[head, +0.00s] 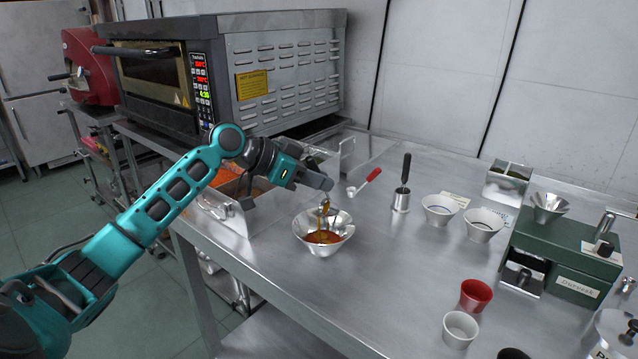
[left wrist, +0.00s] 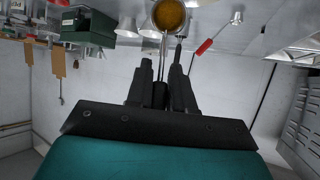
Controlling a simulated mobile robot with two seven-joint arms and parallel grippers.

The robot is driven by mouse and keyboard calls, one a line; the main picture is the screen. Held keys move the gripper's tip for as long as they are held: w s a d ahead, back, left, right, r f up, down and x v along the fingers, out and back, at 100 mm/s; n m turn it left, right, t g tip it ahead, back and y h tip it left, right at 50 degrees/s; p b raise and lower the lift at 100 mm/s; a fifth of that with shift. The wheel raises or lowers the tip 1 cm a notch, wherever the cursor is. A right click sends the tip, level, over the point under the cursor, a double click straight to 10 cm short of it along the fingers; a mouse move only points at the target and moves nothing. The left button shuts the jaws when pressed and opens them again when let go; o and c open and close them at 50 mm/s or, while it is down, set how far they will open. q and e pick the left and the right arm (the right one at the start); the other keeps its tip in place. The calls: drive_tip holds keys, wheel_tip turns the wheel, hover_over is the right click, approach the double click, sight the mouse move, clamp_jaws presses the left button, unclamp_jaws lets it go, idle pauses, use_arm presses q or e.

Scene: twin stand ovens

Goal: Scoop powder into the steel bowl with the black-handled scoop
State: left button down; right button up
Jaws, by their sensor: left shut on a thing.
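The steel bowl (head: 343,233) stands on the steel table in the head view, with orange-red powder (head: 323,237) in its bottom. My left gripper (head: 325,184) is above the bowl, shut on the black-handled scoop. The black handle (left wrist: 160,95) runs between the fingers (left wrist: 161,75) in the left wrist view, and a steel stem leads to a round cup with golden-brown powder (left wrist: 171,14). In the head view the scoop (head: 325,206) is small over the bowl, with thin brown streaks below it; I cannot tell whether powder is falling. My right gripper is not in view.
A clear bin (head: 235,218) with orange contents stands left of the bowl. A red-handled scoop (head: 370,175), a steel cup with a black-handled tool (head: 401,200), and white bowls (head: 439,209) are to the right. A large oven (head: 285,75) is behind. The table's front middle is clear.

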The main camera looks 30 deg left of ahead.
use_arm(q)
drive_tip(key=shift+s+a+f+b, duration=0.1)
drive_tip(key=shift+f+b, duration=0.05)
drive_tip(key=shift+b, duration=0.25)
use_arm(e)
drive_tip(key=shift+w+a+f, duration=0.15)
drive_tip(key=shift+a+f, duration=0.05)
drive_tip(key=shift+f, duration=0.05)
use_arm(q)
drive_tip(key=s+t+h+b, duration=0.1)
drive_tip(key=b, duration=0.3)
drive_tip(key=shift+s+a+f+t+b, duration=0.1)
drive_tip(key=shift+a+t+b, duration=0.3)
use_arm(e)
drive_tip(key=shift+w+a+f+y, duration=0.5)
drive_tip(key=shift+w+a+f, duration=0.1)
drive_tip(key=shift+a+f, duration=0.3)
